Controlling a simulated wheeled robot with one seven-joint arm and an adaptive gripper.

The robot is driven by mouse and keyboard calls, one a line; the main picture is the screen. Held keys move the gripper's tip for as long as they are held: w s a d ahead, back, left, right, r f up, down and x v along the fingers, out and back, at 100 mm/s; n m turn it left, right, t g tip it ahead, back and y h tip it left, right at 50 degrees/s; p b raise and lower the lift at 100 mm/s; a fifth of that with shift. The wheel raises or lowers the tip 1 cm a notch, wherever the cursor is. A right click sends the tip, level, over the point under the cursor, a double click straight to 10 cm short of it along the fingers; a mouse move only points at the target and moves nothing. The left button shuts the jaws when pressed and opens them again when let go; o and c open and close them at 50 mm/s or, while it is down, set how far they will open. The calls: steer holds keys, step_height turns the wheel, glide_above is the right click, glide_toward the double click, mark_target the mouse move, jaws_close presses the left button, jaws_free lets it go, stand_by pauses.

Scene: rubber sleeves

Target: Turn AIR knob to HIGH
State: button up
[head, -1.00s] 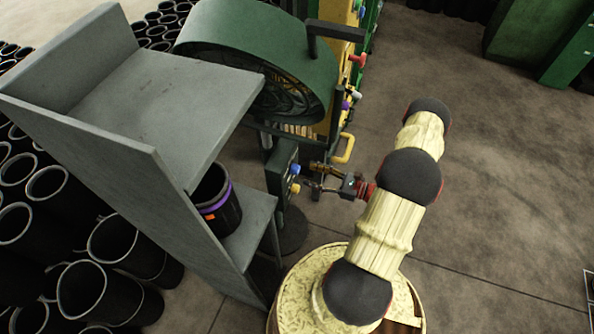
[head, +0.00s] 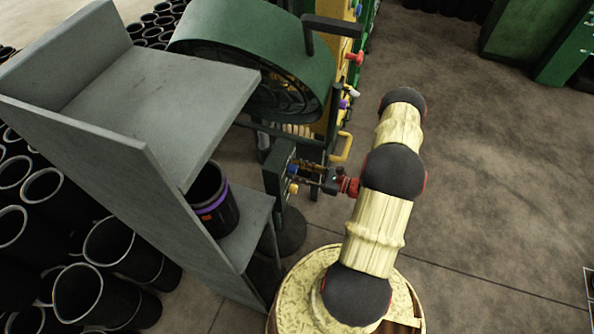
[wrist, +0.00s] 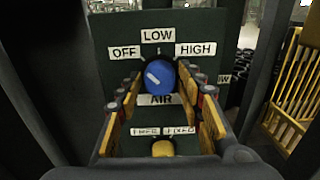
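The blue AIR knob (wrist: 160,77) is on a dark green panel (wrist: 112,35) in the wrist view, with OFF, LOW and HIGH labels above it. Its white mark slants up and left, toward OFF. My gripper (wrist: 160,82) is open, one finger on each side of the knob, with gaps showing; I cannot tell if the tips reach past its face. In the head view my gripper (head: 302,174) is close in front of the control box (head: 278,172), and the blue knob (head: 292,170) is partly hidden by the fingers.
A yellow knob (wrist: 163,148) sits below, under FREE and FIXED labels. A grey shelf unit (head: 150,110) with a black sleeve (head: 215,205) stands left of the box. A green machine (head: 250,45) is behind. The floor at right is clear.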

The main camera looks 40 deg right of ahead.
steer(key=c, duration=0.8)
steer(key=m+p, duration=0.4)
steer(key=m, duration=1.3)
steer(key=shift+r+m, duration=0.1)
steer(key=shift+m, duration=0.3)
stand_by(0.4)
steer(key=o, duration=1.1)
